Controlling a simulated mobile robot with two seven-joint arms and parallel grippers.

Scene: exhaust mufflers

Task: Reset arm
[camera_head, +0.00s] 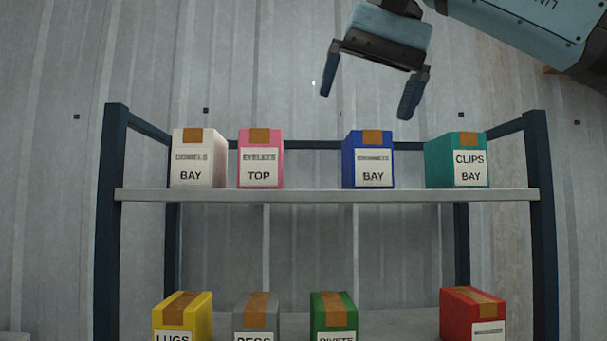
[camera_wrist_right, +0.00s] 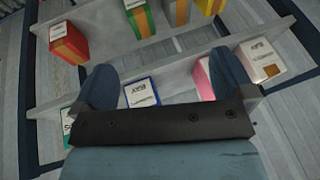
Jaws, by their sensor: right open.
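My right gripper (camera_head: 367,94) is open and empty, raised above the shelf's upper board in the head view, with its fingers pointing down. In the right wrist view its two fingers (camera_wrist_right: 165,85) stand apart with nothing between them. Below and around it, the blue box (camera_head: 373,160) labelled BAY and the teal CLIPS BAY box (camera_head: 457,160) stand on the upper board. The blue box also shows in the right wrist view (camera_wrist_right: 141,92). My left gripper is not in view.
The dark-framed shelf (camera_head: 330,196) also holds a white box (camera_head: 199,158) and a pink EYELETS TOP box (camera_head: 261,158) above. Yellow (camera_head: 183,314), grey (camera_head: 256,316), green (camera_head: 333,315) and red (camera_head: 472,313) boxes stand below. A gap separates pink and blue. Corrugated wall (camera_head: 60,200) lies behind.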

